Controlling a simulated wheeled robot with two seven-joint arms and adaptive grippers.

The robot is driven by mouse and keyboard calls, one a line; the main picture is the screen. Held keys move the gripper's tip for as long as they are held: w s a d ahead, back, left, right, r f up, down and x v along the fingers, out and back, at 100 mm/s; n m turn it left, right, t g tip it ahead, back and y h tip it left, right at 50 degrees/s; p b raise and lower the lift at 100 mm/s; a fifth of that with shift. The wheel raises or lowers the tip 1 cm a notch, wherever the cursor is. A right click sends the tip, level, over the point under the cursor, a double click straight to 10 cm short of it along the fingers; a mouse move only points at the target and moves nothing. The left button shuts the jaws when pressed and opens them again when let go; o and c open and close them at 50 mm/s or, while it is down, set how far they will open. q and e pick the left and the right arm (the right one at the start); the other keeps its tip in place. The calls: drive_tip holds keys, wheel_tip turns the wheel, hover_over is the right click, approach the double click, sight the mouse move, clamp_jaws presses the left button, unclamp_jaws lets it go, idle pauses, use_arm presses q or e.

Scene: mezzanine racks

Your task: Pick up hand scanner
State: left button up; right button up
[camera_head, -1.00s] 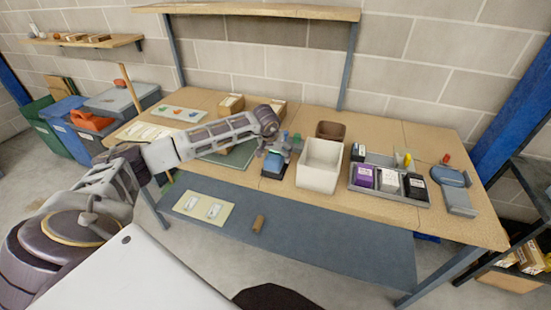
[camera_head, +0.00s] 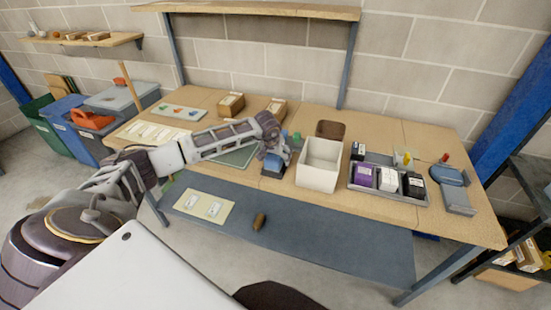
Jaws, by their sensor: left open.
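A small blue and dark device (camera_head: 272,169), which looks like the hand scanner, is on the wooden bench (camera_head: 330,207), left of a white bin. My left gripper (camera_head: 275,160) is open and points down right over it. The gripper covers its upper part, and I cannot tell whether the fingers touch it. My right gripper is not in view.
The white bin (camera_head: 318,178) is close on the right of the gripper. A grey tray (camera_head: 400,195) holds purple, white and black boxes. A blue and grey device (camera_head: 455,190) lies at the right end. A green mat (camera_head: 237,157) lies to the left.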

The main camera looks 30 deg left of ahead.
use_arm(q)
drive_tip(key=shift+f, duration=0.1)
idle(0.3)
drive_tip(key=shift+f+b, duration=0.15)
drive_tip(key=shift+b, duration=0.2)
idle(0.4)
drive_tip(key=shift+c, duration=0.9)
drive_tip(key=c, duration=1.1)
drive_tip(key=shift+r, duration=0.2)
drive_tip(key=shift+r+p, duration=0.3)
drive_tip(key=shift+p, duration=0.15)
wheel_tip(320, 180, up, 8)
drive_tip(key=shift+b, duration=0.9)
drive_tip(key=shift+r, duration=0.8)
